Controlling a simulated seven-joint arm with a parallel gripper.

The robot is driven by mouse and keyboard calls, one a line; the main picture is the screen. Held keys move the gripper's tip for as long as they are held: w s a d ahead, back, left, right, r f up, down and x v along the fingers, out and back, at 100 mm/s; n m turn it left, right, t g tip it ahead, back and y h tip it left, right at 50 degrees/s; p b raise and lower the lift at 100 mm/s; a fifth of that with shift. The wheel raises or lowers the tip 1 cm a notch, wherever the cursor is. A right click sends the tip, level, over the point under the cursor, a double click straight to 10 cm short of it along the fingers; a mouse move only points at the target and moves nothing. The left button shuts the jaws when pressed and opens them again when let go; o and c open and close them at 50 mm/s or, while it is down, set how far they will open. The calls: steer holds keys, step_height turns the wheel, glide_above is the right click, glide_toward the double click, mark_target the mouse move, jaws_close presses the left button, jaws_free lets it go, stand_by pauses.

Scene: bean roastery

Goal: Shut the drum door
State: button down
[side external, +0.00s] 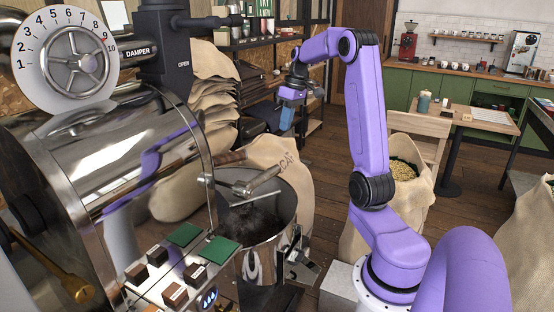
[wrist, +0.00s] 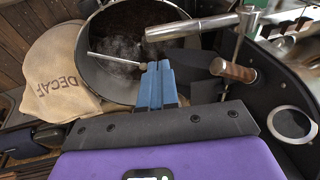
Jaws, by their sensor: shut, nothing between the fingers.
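The drum (side external: 105,170) is a large polished metal cylinder at the left of the side view. Its dark front face (wrist: 283,82) shows at the right of the wrist view, with a round glass port (wrist: 290,123). A wooden handle (wrist: 232,70) on a metal fitting stands out from that face; it also shows in the side view (side external: 229,158). A dark flat piece (wrist: 205,91) lies below the handle; I cannot tell if it is the door. My gripper (side external: 286,122) is shut and empty, raised apart from the drum. Its blue fingers (wrist: 157,68) point toward the bin.
A round metal bin (side external: 262,215) with dark contents and wisps of steam stands at the drum's front. A metal bar (side external: 257,182) reaches over it. A DECAF sack (wrist: 62,72) lies beside it. A button panel (side external: 180,275) is in the foreground.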

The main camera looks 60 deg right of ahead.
mark_target(276, 167)
steer(key=x, duration=1.2)
steer(key=shift+f, duration=0.3)
steer(key=shift+f+y, duration=0.6)
steer(key=shift+f, duration=0.3)
steer(key=a+f+m+y, duration=0.1)
steer(key=a+f+y, duration=1.1)
steer(key=f, duration=0.5)
steer(key=shift+a+f+t, duration=0.3)
steer(key=shift+a+f, duration=0.05)
steer(key=shift+a, duration=0.5)
